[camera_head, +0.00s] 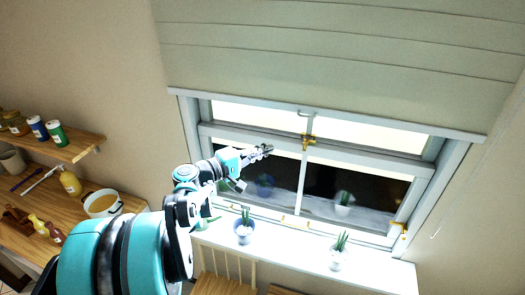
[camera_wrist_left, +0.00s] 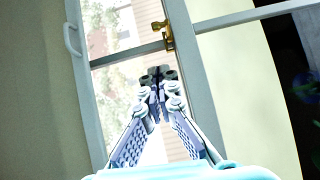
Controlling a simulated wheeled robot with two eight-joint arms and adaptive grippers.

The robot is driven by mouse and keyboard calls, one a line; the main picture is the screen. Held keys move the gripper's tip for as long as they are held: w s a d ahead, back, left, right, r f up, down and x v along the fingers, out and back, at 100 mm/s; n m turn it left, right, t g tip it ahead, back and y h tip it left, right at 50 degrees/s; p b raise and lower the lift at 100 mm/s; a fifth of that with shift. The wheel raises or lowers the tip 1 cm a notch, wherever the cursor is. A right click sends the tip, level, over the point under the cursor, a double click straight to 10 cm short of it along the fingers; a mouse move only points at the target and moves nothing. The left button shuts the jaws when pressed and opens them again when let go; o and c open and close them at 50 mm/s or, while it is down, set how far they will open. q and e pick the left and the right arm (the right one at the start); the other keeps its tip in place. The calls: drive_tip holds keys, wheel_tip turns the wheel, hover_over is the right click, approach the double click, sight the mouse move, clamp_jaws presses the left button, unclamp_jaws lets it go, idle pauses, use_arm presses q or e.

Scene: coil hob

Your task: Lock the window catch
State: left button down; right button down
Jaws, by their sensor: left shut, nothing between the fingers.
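The brass window catch (camera_head: 307,140) sits at the middle of the window, where the upper rail meets the upright bar. It also shows in the left wrist view (camera_wrist_left: 164,34), just beyond and slightly above my fingertips. I cannot tell from its lever whether it is locked. My left gripper (camera_head: 267,150) is shut and empty, to the left of the catch and apart from it in the head view. In the left wrist view its fingertips (camera_wrist_left: 158,75) are together, pointing toward the catch. The window frame (camera_head: 245,137) surrounds the panes. My right gripper is out of view.
Potted plants (camera_head: 243,232) and (camera_head: 336,260) stand on the white sill (camera_head: 290,250). A pale blind (camera_head: 330,55) hangs over the window top. At left are a counter with a white pot (camera_head: 101,205) and a shelf (camera_head: 70,150) with jars. A wooden chair (camera_head: 225,285) stands below the sill.

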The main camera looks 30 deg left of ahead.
use_arm(q)
drive_tip(key=w+d, duration=0.2)
drive_tip(key=w+d+p, duration=0.1)
drive_tip(key=w+d, duration=0.2)
drive_tip(key=w, duration=0.2)
drive_tip(key=shift+d+f, duration=0.25)
drive_tip(key=shift+d, duration=0.15)
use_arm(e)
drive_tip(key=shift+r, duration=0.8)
